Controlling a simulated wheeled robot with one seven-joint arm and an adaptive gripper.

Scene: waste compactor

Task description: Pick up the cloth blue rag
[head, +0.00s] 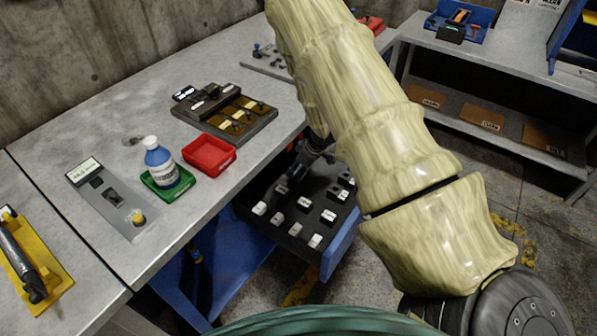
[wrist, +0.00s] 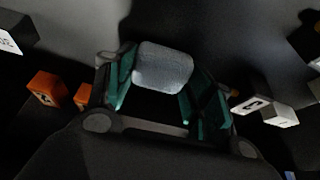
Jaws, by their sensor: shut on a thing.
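A small pale grey-blue, fabric-textured bundle (wrist: 163,66) lies between the two green-padded fingers of my gripper (wrist: 160,92) in the wrist view. I take it for the blue rag, though its colour looks greyish in the dim light. My gripper is shut on it. In the head view my gripper (head: 285,178) reaches down into the open drawer (head: 343,238), at its back left, partly behind my arm. The rag cannot be made out there. Whether it still touches the drawer floor I cannot tell.
Several labelled blocks stand in the drawer, including a white one (wrist: 280,115) and an orange one (wrist: 45,88) near my gripper. The workbench above holds a red tray (head: 208,155), a blue bottle (head: 158,160) in a green tray, and a dark sorting board (head: 224,112).

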